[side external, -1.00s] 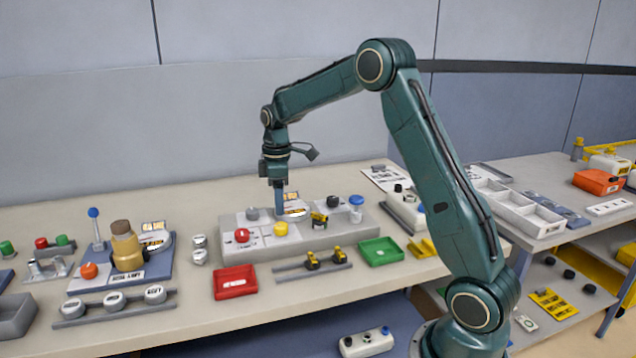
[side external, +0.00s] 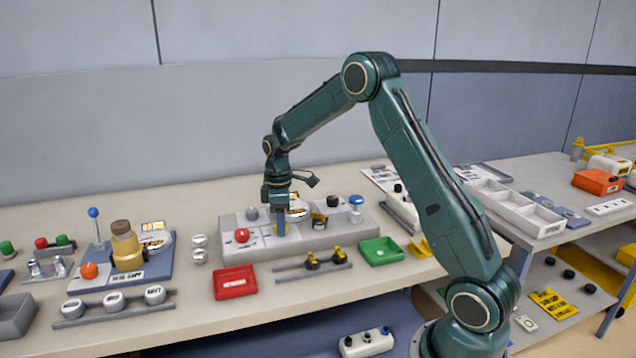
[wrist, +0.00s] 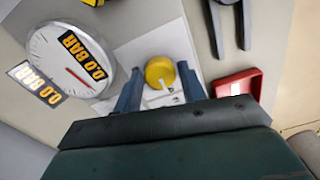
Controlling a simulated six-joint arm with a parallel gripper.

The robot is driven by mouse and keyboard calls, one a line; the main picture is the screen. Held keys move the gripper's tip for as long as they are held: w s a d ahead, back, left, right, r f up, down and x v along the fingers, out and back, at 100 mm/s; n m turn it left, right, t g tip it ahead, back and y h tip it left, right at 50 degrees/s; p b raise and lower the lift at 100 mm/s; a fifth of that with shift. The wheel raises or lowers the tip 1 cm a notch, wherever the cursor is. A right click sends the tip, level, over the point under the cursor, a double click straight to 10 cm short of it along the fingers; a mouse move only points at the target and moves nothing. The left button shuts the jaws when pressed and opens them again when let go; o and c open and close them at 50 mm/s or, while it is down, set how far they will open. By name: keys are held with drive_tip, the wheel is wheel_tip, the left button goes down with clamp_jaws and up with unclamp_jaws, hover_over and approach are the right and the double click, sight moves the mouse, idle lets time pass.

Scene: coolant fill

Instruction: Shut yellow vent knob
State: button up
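The yellow vent knob (wrist: 160,71) is round with a pale pointer mark and sits on a white plate on the grey panel. My gripper (wrist: 159,75) is open in the wrist view, with one blue finger on each side of the knob. A small gap shows at the left finger; whether the right finger touches the knob I cannot tell. In the side view my gripper (side external: 280,232) is low over the panel (side external: 330,237) and hides the knob. A round gauge (wrist: 55,50) with "0.0 BAR" labels lies left of the knob in the wrist view.
A red knob (side external: 242,236) is close to the left of my gripper. A black-and-yellow valve (side external: 319,219) and a blue knob (side external: 356,200) stand to its right. A red tray (side external: 235,281) and a green tray (side external: 381,251) lie in front, with a rail between them.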

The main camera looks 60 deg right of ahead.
drive_tip(key=c, duration=0.6)
drive_tip(key=shift+o, duration=0.2)
drive_tip(key=shift+m, duration=0.4)
drive_tip(key=m, duration=0.6)
drive_tip(key=shift+m, duration=0.4)
drive_tip(key=m, duration=0.5)
drive_tip(key=shift+m, duration=2.5)
